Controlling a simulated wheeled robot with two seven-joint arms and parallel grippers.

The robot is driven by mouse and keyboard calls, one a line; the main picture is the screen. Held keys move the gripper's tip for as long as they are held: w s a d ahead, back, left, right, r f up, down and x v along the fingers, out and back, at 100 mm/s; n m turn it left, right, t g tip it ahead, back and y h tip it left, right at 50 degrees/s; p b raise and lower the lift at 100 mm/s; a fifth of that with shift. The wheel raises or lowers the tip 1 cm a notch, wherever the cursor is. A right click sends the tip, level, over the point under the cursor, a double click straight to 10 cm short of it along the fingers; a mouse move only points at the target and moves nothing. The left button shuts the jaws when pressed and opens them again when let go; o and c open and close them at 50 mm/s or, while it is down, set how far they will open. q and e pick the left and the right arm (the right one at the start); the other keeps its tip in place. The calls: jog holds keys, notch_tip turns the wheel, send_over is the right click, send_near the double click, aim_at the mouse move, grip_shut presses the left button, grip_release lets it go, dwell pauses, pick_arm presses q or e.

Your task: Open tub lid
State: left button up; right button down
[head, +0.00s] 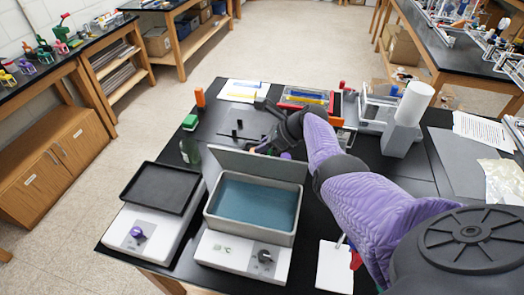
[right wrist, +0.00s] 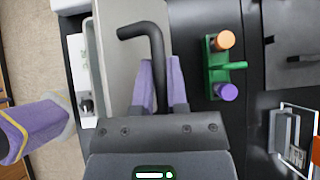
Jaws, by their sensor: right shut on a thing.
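The grey tub (head: 208,217) stands open at the front of the black table, with blue-teal liquid (head: 255,203) inside. Its grey lid (head: 250,166) is raised along the tub's back edge and stands steeply tilted; it also shows in the right wrist view (right wrist: 118,60). A black bent handle (right wrist: 140,30) lies at the lid. My right gripper (right wrist: 160,82) has its purple fingers shut on this handle. In the head view my right gripper is behind the lid, with its fingertips largely hidden. My left gripper is not in view.
A white unit with a black plate (head: 160,187) stands left of the tub. A green holder (right wrist: 218,68) with orange and purple pegs is close to my right gripper. A white cylinder (head: 415,102) on a grey stand is farther right.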

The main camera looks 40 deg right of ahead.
jog(key=shift+d, duration=0.15)
dwell(0.3)
jog(key=c, duration=0.6)
grip_release()
jog(key=shift+w+f, duration=0.1)
jog(key=shift+w, duration=0.05)
jog(key=shift+c, duration=0.2)
jog(key=shift+s+d+r+p, duration=0.15)
jog(key=shift+s+r+p, duration=0.05)
jog(key=shift+r+p, duration=0.15)
jog(key=p+v, duration=0.4)
jog(key=v, duration=0.5)
